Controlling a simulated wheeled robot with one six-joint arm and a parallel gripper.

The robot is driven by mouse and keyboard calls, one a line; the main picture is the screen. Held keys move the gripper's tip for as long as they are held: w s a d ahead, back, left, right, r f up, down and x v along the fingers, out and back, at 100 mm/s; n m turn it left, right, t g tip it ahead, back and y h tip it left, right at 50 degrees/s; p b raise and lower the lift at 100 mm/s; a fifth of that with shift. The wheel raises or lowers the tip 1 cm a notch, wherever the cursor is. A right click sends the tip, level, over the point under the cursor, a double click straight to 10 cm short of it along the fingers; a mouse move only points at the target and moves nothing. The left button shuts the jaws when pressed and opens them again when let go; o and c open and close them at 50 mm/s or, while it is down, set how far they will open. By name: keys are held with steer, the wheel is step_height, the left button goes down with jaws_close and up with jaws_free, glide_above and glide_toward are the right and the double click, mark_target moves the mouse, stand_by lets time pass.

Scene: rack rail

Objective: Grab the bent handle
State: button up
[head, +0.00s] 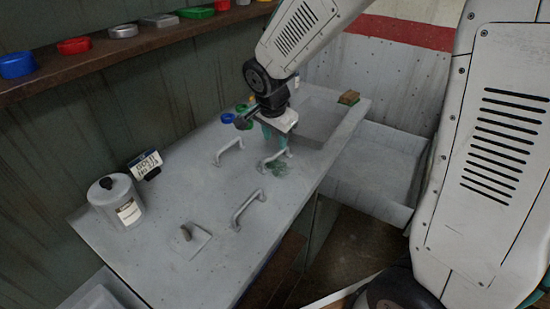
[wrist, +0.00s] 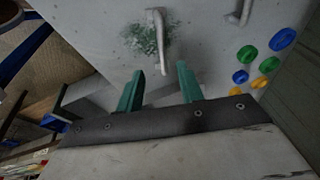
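Three pale handles stand on the grey counter (head: 165,225). The one by the green stain (head: 262,166) lies just below my gripper in the head view. In the wrist view this handle (wrist: 160,38) looks like a bent bar with a hooked end. A second handle (head: 229,150) is to its left, and a third handle (head: 248,210) is nearer the front. I cannot tell for certain which is meant by bent. My gripper (head: 276,148) points down with teal fingers apart and empty. In the wrist view the stained handle lines up with the gap between the fingertips (wrist: 158,74); its depth is unclear.
Blue, green and yellow round pieces (wrist: 248,54) sit beside the handles. A grey canister (head: 116,203), a small sign (head: 146,164) and a plate with a stub (head: 187,242) are at left. A sunken basin (head: 318,120) and a brown sponge-like block (head: 349,97) are at the far end.

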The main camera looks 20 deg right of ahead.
mark_target(275, 156)
steer(key=x, duration=0.8)
steer(key=shift+w+a, duration=0.1)
steer(key=shift+w, duration=0.05)
steer(key=shift+c, duration=0.4)
jaws_close()
